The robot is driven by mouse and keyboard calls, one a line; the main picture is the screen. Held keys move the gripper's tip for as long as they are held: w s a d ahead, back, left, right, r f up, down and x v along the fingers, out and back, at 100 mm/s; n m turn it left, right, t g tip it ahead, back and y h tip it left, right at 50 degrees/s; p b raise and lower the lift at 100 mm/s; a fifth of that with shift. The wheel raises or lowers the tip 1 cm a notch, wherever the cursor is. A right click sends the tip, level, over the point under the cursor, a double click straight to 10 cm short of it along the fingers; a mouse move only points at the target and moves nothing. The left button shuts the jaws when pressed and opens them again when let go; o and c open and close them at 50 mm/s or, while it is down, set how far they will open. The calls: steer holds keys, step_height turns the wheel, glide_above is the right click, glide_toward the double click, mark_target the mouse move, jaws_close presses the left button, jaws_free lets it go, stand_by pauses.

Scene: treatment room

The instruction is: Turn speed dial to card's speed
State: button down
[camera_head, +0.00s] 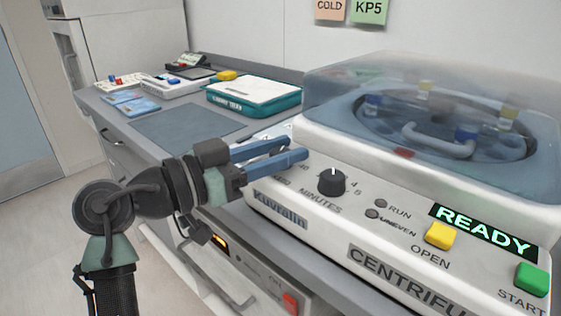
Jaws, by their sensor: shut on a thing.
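The white centrifuge (395,245) stands on the counter at the right, its front panel facing me. My gripper (289,149) reaches in from the left over the left end of this panel. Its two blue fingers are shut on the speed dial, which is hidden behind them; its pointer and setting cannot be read. A black minutes dial (331,182) sits just right of the fingertips, apart from them. A lit display (484,231) reads READY. A pink note (330,10) reading COLD and a green note (369,10) reading KP5 are on the wall; no speed is readable.
A yellow OPEN button (439,235) and a green START button (532,279) are on the panel's right. The clear lid (400,80) covers the rotor. A teal-and-white box (254,92) and a grey mat (185,130) lie on the counter behind.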

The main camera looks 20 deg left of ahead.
steer(key=shift+g+h, duration=0.3)
steer(key=shift+f, duration=0.1)
steer(key=c, duration=0.5)
jaws_free()
steer(key=p+v, duration=0.1)
steer(key=v, duration=1.2)
steer(key=shift+m, duration=0.3)
